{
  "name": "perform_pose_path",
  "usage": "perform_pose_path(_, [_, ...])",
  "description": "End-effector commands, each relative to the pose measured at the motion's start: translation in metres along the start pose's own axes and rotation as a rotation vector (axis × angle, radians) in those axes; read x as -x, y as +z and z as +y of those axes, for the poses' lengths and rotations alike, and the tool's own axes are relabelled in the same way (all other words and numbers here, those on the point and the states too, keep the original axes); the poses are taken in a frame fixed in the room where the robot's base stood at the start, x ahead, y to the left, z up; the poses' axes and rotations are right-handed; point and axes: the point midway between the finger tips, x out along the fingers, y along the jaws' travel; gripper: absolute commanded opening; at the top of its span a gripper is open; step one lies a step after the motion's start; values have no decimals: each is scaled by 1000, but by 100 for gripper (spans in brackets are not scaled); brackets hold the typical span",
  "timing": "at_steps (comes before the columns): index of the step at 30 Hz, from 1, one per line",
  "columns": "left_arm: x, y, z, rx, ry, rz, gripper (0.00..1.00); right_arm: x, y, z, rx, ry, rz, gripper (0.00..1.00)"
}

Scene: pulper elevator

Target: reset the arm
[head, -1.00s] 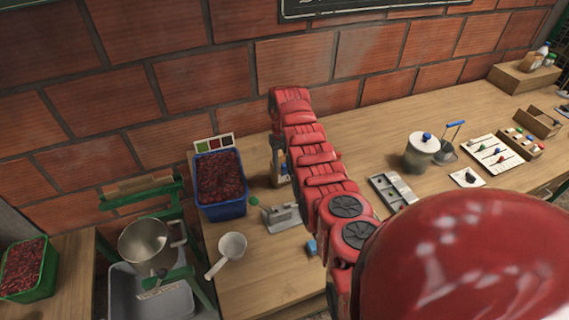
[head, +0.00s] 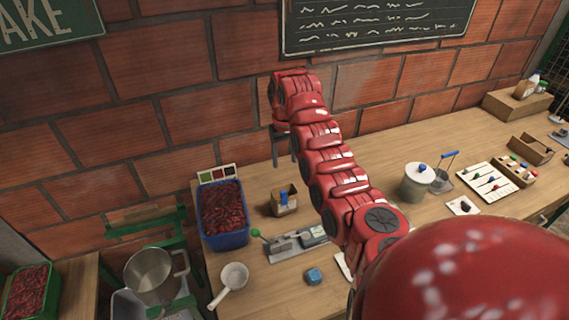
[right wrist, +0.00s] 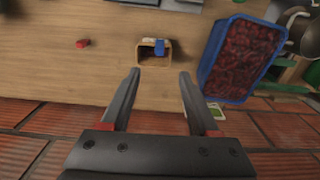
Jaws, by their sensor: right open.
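My right arm, red and segmented, reaches from the lower right toward the brick wall in the head view. My right gripper (head: 285,148) hangs at its far end, raised above the back of the table. In the right wrist view its two dark fingers (right wrist: 160,98) stand apart with nothing between them. A small wooden box with a blue item (head: 284,202) is below it on the table; it also shows beyond the fingertips in the right wrist view (right wrist: 153,52). My left gripper is not in view.
A blue crate of red fruit (head: 247,236) stands left of the box. A lever tool (head: 290,245), a white scoop (head: 234,276) and a blue cube (head: 313,276) lie nearer. A metal pot (head: 150,272) is at left. A lidded canister (head: 413,186) stands at right.

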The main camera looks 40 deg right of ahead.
Motion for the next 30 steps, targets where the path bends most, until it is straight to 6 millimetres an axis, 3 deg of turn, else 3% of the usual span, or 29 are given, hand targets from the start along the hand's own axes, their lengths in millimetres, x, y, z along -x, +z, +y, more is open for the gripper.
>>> perform_pose_path(23, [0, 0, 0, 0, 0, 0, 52, 5, 0, 0, 1, 1, 4, 61])
perform_pose_path(26, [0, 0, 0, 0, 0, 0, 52, -5, -12, -8, 5, -13, 49, 61])
perform_pose_path(30, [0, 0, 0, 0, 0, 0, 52, -37, -62, -38, 5, -65, 260, 61])
